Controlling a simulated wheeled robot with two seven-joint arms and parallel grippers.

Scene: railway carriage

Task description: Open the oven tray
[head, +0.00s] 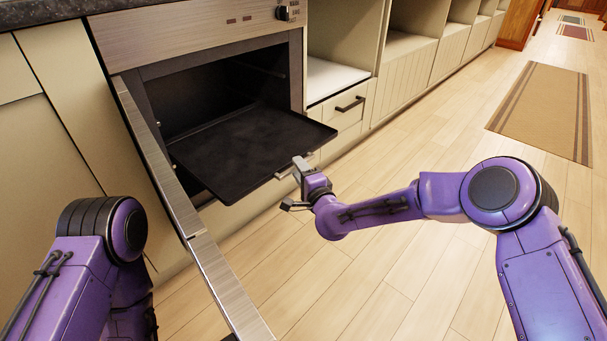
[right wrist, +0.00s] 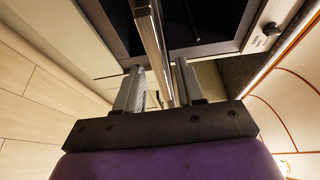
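The oven (head: 200,30) stands open in the head view, with a dark flat tray (head: 245,145) extending out of its cavity. My right gripper (head: 300,166) is at the tray's front edge, by a light metal handle bar (head: 284,173). In the right wrist view, a metal bar (right wrist: 154,50) runs between the two fingers of my right gripper (right wrist: 158,80). The fingers are apart, with gaps visible beside the bar, so it looks open around it. My left gripper is out of view; only parts of my left arm show.
The open oven door (head: 168,190) stands out at the left of the tray, its metal edge running toward me. A drawer with a black handle (head: 350,104) is to the right. The wooden floor (head: 400,255) is clear, with a rug (head: 545,110) farther right.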

